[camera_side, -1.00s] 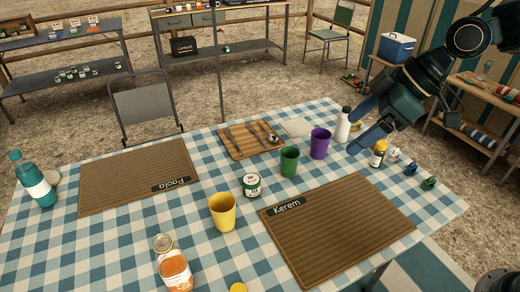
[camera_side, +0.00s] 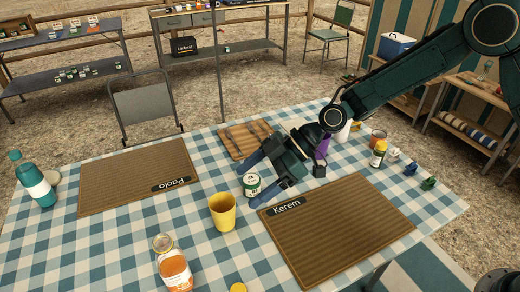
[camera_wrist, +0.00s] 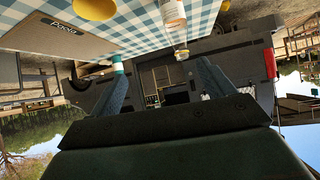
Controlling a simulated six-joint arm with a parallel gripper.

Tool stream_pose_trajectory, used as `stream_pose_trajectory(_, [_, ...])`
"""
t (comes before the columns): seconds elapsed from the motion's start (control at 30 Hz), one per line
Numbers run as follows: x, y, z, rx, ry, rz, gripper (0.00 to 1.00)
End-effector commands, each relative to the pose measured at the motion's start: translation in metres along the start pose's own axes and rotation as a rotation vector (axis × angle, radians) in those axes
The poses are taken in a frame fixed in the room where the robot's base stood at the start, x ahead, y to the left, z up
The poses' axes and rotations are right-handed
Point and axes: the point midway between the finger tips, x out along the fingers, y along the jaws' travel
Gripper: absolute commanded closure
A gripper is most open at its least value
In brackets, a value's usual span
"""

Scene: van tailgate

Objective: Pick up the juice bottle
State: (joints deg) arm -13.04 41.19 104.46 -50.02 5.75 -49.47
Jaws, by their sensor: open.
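The juice bottle (camera_side: 174,268) stands upright at the front edge of the table in the side view, with orange contents and a white label. In the wrist view the juice bottle (camera_wrist: 173,14) shows upside down near the top, beyond and between my fingers. My gripper (camera_side: 256,184) is open and empty, above the middle of the table, to the right of and behind the bottle. Its fingers point left in the side view. They also frame the wrist view (camera_wrist: 160,85). My arm hides the green cup and most of the purple cup.
A yellow cup (camera_side: 222,212) stands between my gripper and the bottle. A small white-and-green can (camera_side: 251,185) appears at my fingertips; contact is unclear. Placemats (camera_side: 340,230) lie either side. A yellow round object (camera_side: 238,287) lies right of the bottle. A teal bottle (camera_side: 38,185) stands far left.

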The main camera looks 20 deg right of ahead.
Motion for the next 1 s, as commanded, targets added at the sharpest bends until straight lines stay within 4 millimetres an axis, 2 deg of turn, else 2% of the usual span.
stream_pose_trajectory(0.03, [0.014, -0.001, 0.005, -0.007, 0.021, -0.018, 0.19])
stream_pose_trajectory(0.3, [0.072, -0.006, 0.027, -0.054, 0.146, -0.079, 0.19])
stream_pose_trajectory(0.6, [0.124, -0.020, 0.055, -0.080, 0.274, -0.112, 0.19])
stream_pose_trajectory(0.8, [0.139, -0.025, 0.065, -0.084, 0.315, -0.115, 0.19])
stream_pose_trajectory(1.0, [0.141, -0.026, 0.066, -0.086, 0.324, -0.114, 0.19])
